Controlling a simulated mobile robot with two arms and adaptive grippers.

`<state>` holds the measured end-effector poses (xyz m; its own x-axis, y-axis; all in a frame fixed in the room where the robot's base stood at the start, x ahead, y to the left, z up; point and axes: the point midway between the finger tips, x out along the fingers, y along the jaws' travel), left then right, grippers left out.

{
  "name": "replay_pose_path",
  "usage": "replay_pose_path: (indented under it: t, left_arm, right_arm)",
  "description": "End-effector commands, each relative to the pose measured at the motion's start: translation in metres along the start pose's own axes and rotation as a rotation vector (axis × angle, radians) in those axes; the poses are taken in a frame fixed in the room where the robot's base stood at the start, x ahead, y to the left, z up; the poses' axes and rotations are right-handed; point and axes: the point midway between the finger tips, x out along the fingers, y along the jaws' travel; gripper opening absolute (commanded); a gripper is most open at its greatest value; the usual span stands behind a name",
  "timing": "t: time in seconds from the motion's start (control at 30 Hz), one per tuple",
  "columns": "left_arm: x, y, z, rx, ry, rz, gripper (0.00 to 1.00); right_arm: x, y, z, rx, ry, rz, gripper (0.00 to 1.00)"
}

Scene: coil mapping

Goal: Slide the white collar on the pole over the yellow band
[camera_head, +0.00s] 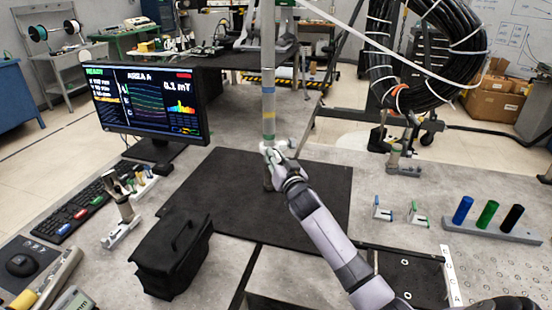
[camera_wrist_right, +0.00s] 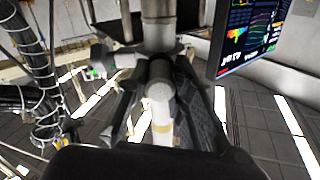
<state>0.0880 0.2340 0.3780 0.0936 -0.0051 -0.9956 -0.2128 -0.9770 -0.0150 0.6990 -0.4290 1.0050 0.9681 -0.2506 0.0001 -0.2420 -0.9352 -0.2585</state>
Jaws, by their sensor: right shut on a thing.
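The pole (camera_head: 268,75) stands upright on the black mat and carries coloured bands. The yellow band (camera_head: 268,115) is below a blue band. The white collar (camera_head: 267,148) is around the pole, below the yellow band and apart from it. My right gripper (camera_head: 271,154) is shut on the collar and partly hides it. My left gripper is in neither view.
A monitor (camera_head: 148,101) stands left of the pole, with a black case (camera_head: 172,258) nearer me. A black cable coil (camera_head: 425,55) hangs at the right. A rack with blue, green and black cylinders (camera_head: 490,232) is at the right. The black mat (camera_head: 310,215) is mostly clear.

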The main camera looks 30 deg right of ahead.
Motion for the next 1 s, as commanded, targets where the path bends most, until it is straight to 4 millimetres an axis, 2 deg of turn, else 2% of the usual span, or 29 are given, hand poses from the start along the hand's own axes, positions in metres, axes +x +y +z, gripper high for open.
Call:
replay_pose_path:
  t: [0.17,0.67,0.77,1.0]
  left_arm:
    - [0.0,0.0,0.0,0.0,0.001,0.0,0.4]
    - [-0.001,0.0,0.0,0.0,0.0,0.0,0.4]
    - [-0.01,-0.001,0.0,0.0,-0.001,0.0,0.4]
    - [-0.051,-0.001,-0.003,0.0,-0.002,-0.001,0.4]
  right_arm:
    - [0.0,0.0,0.0,0.0,0.0,0.0,0.0]
    - [0.0,0.0,-0.001,0.0,0.0,0.0,0.0]
    - [0.0,-0.003,-0.011,0.0,0.001,0.0,0.0]
    - [0.0,-0.015,-0.059,0.002,0.003,0.0,0.0]
